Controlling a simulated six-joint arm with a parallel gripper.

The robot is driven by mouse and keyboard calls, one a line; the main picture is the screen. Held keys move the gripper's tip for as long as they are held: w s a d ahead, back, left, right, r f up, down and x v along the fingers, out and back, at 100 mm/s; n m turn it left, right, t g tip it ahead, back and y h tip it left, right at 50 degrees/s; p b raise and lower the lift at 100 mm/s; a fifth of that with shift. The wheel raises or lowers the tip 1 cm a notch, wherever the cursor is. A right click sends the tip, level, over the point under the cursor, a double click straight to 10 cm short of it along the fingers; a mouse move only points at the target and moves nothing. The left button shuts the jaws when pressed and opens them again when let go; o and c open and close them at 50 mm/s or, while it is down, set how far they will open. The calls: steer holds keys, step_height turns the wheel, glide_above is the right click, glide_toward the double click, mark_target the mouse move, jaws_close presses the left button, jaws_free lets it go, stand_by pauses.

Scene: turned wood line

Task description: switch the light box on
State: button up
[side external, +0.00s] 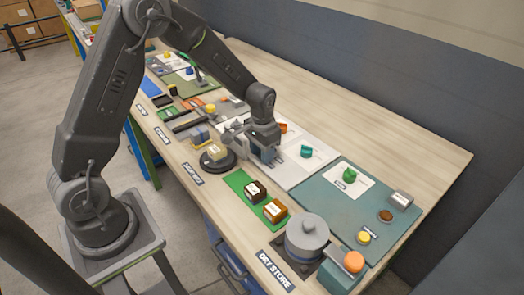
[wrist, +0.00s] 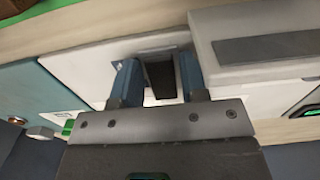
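A flat white panel (side external: 312,178), which looks like the light box, lies on the wooden table under and beside my gripper (side external: 268,160). The pale surface also shows in the wrist view (wrist: 82,68). My gripper points down at the panel's near edge. In the wrist view my gripper (wrist: 158,82) has its two blue-grey fingers apart. A dark upright block (wrist: 160,78), possibly the switch, shows between the fingers. I cannot tell whether the fingers touch it. No glow from the panel is clear.
A teal mat (side external: 325,205) with a green piece (side external: 349,174) lies right of the panel. A round black stand (side external: 218,163) with a pale block is left of my gripper. A grey lidded pot (side external: 307,232) stands nearer the front. A pale box (wrist: 265,45) is close to the right finger.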

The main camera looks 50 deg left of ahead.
steer(key=c, duration=0.6)
steer(key=shift+w+r+g, duration=0.15)
steer(key=shift+w+g, duration=0.05)
steer(key=shift+g, duration=0.85)
steer(key=shift+w+r+g, duration=0.1)
steer(key=shift+w+g, duration=0.05)
steer(key=shift+g, duration=0.9)
steer(key=o, duration=0.9)
steer(key=v, duration=1.3)
steer(key=shift+w+r, duration=0.15)
steer(key=shift+r, duration=0.25)
